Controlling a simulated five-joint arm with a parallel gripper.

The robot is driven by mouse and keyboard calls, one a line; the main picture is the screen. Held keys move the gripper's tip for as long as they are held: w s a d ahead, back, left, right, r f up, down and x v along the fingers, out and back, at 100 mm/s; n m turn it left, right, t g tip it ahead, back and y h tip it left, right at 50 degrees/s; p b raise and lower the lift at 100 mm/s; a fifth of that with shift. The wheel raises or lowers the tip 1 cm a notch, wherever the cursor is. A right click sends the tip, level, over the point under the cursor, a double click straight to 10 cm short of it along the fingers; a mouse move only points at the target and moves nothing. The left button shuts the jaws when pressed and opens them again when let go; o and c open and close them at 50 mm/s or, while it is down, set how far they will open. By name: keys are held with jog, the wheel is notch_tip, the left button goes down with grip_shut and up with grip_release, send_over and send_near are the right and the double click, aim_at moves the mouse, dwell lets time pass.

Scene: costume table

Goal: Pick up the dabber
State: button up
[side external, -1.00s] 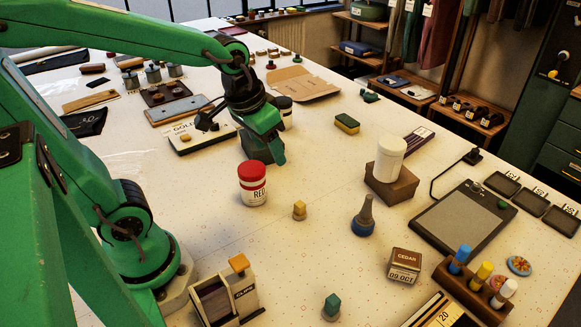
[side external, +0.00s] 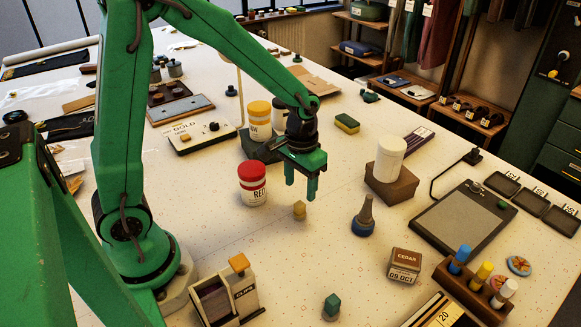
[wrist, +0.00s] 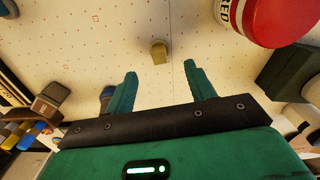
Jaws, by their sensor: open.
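My gripper (side external: 300,188) is open and empty, pointing down above the table. A small tan knobbed piece (side external: 299,210) stands just below and in front of its fingers. In the wrist view the tan piece (wrist: 159,52) lies ahead of the gap between the fingertips (wrist: 160,72), apart from both. A grey cone-handled piece with a blue base (side external: 363,217) stands upright to the right; in the wrist view it is mostly hidden behind the left finger. A similar small piece with a teal top (side external: 332,305) stands near the front. I cannot tell for certain which is the dabber.
A red-lidded jar (side external: 252,184) stands close left of my gripper, with a yellow-lidded jar (side external: 259,121) behind it. A white jar on a brown box (side external: 391,184), a cedar tin (side external: 404,266) and a bottle rack (side external: 473,290) stand right. The front middle is mostly clear.

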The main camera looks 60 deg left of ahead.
aim_at(300, 203)
jog(key=shift+f, duration=1.35)
jog(key=shift+f, duration=0.15)
jog(key=shift+f, duration=2.45)
jog(key=c, duration=1)
